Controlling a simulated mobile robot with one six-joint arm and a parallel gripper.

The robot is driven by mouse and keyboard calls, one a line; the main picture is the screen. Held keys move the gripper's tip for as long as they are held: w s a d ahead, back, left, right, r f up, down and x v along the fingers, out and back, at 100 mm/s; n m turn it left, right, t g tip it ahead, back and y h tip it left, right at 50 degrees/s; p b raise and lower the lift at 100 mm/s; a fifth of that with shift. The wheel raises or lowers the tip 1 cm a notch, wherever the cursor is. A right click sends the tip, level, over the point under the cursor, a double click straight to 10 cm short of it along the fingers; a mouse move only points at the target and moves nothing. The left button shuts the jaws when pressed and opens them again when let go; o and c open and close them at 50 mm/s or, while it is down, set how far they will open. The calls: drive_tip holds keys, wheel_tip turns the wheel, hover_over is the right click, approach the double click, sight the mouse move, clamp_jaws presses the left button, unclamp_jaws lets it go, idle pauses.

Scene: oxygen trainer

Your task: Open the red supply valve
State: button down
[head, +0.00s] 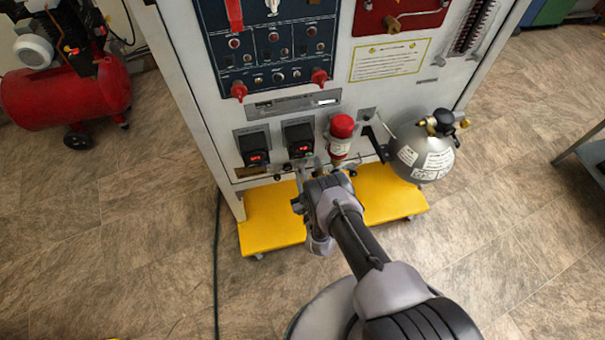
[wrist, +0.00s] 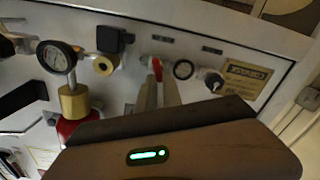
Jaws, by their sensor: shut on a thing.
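The red supply valve (wrist: 156,69) shows in the wrist view as a small red handle on the pale panel, between my fingertips. My gripper (wrist: 157,82) is shut on it, and the fingers hide part of the handle. In the head view my gripper (head: 308,178) reaches the lower edge of the white cabinet (head: 190,85), above the yellow base. My arm hides the valve there.
A red-topped cylinder (head: 342,126) stands close to the right of my gripper, and a silver tank (head: 424,158) farther right. The yellow base (head: 270,222) lies below.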

drive_tip(key=n, duration=0.4)
drive_tip(key=n+p, duration=0.1)
drive_tip(key=n, duration=0.1)
drive_tip(key=shift+a+f, duration=0.15)
drive_tip(key=shift+a, duration=0.15)
drive_tip(key=n, duration=0.6)
drive_tip(key=shift+a+f+n, duration=0.15)
drive_tip(key=shift+f+n, duration=0.2)
drive_tip(key=shift+n, duration=0.05)
drive_tip(key=c, duration=1.5)
unclamp_jaws()
drive_tip(key=shift+f, duration=0.1)
drive_tip(key=shift+f, duration=0.1)
